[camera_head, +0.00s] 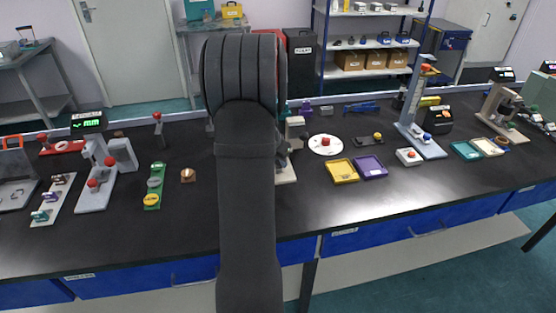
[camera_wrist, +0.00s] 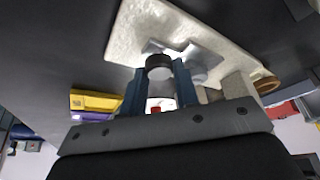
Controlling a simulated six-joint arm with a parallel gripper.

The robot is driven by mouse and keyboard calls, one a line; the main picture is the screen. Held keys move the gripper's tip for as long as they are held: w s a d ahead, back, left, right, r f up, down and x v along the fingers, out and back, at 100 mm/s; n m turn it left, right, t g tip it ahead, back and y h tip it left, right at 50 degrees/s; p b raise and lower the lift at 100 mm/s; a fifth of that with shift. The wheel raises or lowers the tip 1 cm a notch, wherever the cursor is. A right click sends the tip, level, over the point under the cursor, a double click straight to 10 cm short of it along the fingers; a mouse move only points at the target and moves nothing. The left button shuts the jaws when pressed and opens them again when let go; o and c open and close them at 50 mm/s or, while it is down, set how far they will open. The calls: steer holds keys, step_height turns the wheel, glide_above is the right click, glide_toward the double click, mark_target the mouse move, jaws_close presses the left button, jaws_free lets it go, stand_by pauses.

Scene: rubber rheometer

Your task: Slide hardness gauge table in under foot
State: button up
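My gripper (camera_wrist: 160,76) shows in the wrist view with its two blue fingers on either side of a dark round knob (camera_wrist: 159,61). The knob fills the gap between them, and the fingers look closed on it. Just beyond it is a grey cross-shaped part (camera_wrist: 190,51) on a pale beige base (camera_wrist: 140,33). I cannot clearly tell the gauge's table from its foot here. In the head view my arm hides my gripper and most of this instrument; part of its beige upright (camera_head: 296,130) and base (camera_head: 287,173) shows to the right of my arm.
Right of the instrument are a white round plate (camera_head: 324,151) with a red piece, a yellow tray (camera_head: 342,171) and a purple tray (camera_head: 370,167). A copper-coloured piece (camera_head: 188,175) and a green strip (camera_head: 154,186) lie to the left. The bench front between them is mostly clear.

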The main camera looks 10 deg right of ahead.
jaws_close()
steer(key=shift+w, duration=1.9)
steer(key=shift+r, duration=0.1)
steer(key=o, duration=0.9)
jaws_free()
steer(key=shift+w, duration=0.15)
steer(key=shift+o, duration=0.4)
steer(key=v, duration=1.7)
steer(key=shift+r, duration=0.15)
